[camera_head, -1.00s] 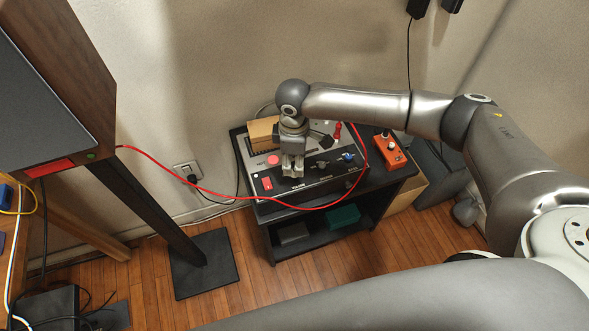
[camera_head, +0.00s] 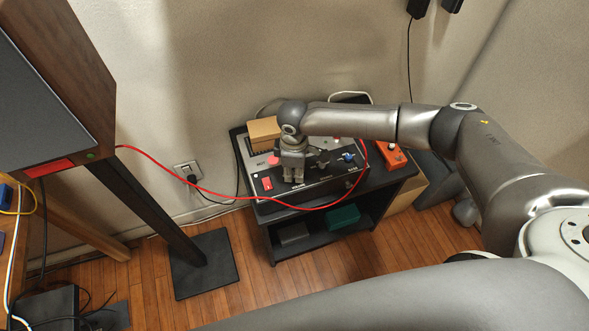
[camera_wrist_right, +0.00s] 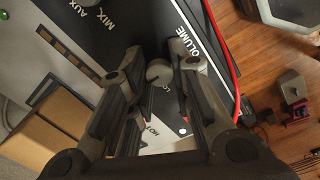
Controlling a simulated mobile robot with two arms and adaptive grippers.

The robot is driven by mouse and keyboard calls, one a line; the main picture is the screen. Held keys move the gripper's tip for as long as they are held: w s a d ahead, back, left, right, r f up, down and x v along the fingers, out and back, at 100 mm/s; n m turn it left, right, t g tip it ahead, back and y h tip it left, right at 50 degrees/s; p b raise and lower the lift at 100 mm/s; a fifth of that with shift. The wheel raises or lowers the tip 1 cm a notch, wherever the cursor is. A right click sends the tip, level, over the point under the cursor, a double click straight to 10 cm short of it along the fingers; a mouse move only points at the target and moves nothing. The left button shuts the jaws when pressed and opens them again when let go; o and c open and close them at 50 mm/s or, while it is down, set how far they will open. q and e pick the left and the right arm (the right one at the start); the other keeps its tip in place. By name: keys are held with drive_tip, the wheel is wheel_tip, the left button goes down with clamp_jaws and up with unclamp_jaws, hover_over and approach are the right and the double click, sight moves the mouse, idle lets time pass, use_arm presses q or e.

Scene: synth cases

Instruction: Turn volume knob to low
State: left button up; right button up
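In the right wrist view a round grey knob (camera_wrist_right: 159,72) lies between my finger tips, close to the word VOLUME and small "LO" lettering. My right gripper (camera_head: 293,176) points down over the front left of the device and hides the knob in the head view. In the wrist view my right gripper (camera_wrist_right: 160,66) is open, one finger on each side of the knob. I cannot tell whether they touch it. My left gripper is not in view.
A red cable (camera_head: 205,190) runs from the speaker (camera_head: 75,70) past the device's front. A cardboard box (camera_head: 263,130) sits behind the gripper; a red switch (camera_head: 267,183) is to its left. A blue knob (camera_head: 348,156) and an orange pedal (camera_head: 392,157) are to the right.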

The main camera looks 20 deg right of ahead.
clamp_jaws()
drive_tip(key=shift+n, duration=0.3)
drive_tip(key=shift+r+n+p, duration=0.1)
drive_tip(key=shift+n+p, duration=0.5)
drive_tip(key=n+p, duration=0.1)
drive_tip(key=n, duration=0.2)
drive_tip(key=n+p, duration=0.1)
drive_tip(key=n, duration=0.2)
drive_tip(key=shift+n, duration=2)
